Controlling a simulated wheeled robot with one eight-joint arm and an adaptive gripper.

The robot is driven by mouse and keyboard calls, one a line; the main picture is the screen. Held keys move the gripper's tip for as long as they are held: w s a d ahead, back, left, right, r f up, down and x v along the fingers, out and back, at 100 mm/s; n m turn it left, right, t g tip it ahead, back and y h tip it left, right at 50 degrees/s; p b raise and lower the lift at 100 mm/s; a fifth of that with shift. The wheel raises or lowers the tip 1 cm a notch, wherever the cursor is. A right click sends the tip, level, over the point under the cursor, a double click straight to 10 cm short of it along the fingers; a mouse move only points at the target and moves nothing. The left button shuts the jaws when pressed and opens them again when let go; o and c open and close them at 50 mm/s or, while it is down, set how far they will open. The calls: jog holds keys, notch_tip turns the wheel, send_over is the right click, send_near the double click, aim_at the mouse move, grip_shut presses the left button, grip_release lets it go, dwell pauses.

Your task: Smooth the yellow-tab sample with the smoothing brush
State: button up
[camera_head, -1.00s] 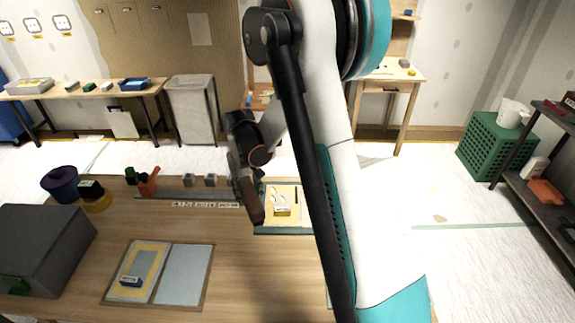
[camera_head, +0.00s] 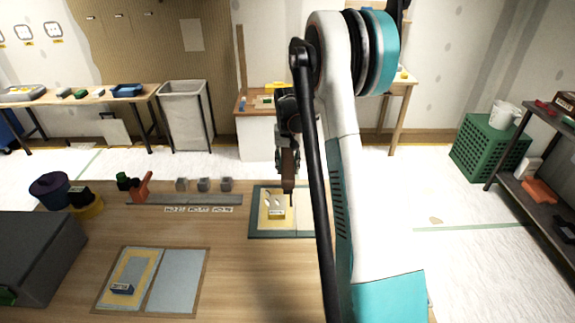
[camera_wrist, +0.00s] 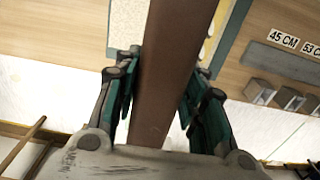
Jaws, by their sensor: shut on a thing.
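My gripper (camera_wrist: 160,98) is shut on a long brown bar, which looks like the smoothing brush (camera_wrist: 172,55). In the head view the brush (camera_head: 288,172) hangs from my gripper (camera_head: 288,150), over the far edge of the yellow-tab sample. My arm hides part of the board's right side. Whether the brush touches the sample cannot be told. The brush's lower end is out of the wrist view.
A grey box (camera_head: 35,255) stands at the table's left. Several small grey blocks (camera_head: 204,184) stand behind a grey strip (camera_head: 185,199). Bare wood (camera_head: 235,265) lies between the boards.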

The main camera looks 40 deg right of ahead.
jog(key=shift+f+b, duration=2.2)
jog(key=shift+f, duration=1.05)
jog(key=shift+f, duration=1.25)
dwell(1.2)
jog(key=shift+w+a, duration=0.8)
jog(key=shift+a, duration=0.3)
jog(key=shift+w+a, duration=0.8)
jog(key=shift+a, duration=0.3)
jog(key=shift+w+a, duration=0.8)
jog(key=shift+a, duration=0.3)
jog(key=shift+s+d, duration=0.8)
jog(key=shift+d, duration=0.25)
jog(key=shift+s+d, duration=0.75)
jog(key=shift+d, duration=0.25)
jog(key=shift+s+d, duration=0.8)
jog(key=shift+d, duration=0.25)
